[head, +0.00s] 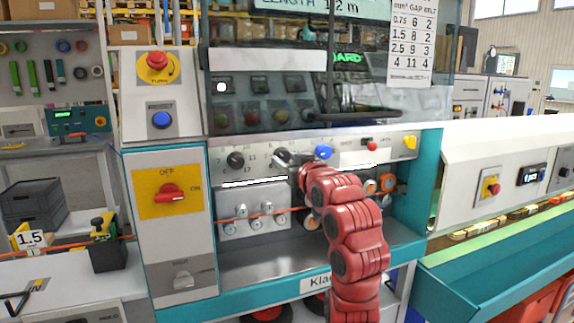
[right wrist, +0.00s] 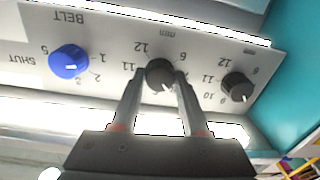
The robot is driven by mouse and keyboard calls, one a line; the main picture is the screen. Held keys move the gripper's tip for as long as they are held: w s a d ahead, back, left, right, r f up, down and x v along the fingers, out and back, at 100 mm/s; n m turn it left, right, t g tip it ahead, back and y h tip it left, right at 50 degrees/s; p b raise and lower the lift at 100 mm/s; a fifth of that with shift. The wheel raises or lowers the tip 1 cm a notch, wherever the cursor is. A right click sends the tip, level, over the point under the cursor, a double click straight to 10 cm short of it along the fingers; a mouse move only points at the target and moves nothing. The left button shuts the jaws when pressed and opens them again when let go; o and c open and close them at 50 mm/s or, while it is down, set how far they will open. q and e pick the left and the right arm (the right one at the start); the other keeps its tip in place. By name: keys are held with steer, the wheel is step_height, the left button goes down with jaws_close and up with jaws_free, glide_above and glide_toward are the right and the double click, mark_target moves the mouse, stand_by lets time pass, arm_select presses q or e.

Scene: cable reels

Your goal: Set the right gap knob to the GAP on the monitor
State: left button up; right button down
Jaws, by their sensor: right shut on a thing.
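The right gap knob (right wrist: 160,74) is black, on the pale machine panel (right wrist: 110,35). In the right wrist view, where the lettering is upside down, my right gripper (right wrist: 158,82) has one finger on each side of it and is shut on it. A white mark shows at the knob's lower edge; nearby numbers are partly hidden. In the head view my right gripper (head: 288,160) covers most of this knob. The left gap knob (head: 235,160) stands clear. The monitor (head: 310,6) shows "LENGTH 12 m"; its GAP line is outside the frame. My left gripper is not in view.
The blue belt knob (head: 323,151) is close beside the gripped knob. A printed gap and belt chart (head: 411,40) hangs above. A "1.5" sign (head: 30,239) stands at left.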

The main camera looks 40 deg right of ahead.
steer(key=shift+f, duration=0.15)
stand_by(0.3)
steer(key=shift+c, duration=2)
jaws_free()
steer(key=s+a+b, duration=0.1)
steer(key=s, duration=0.7)
steer(key=s+a+b, duration=0.2)
steer(key=s, duration=0.7)
steer(key=shift+a, duration=0.25)
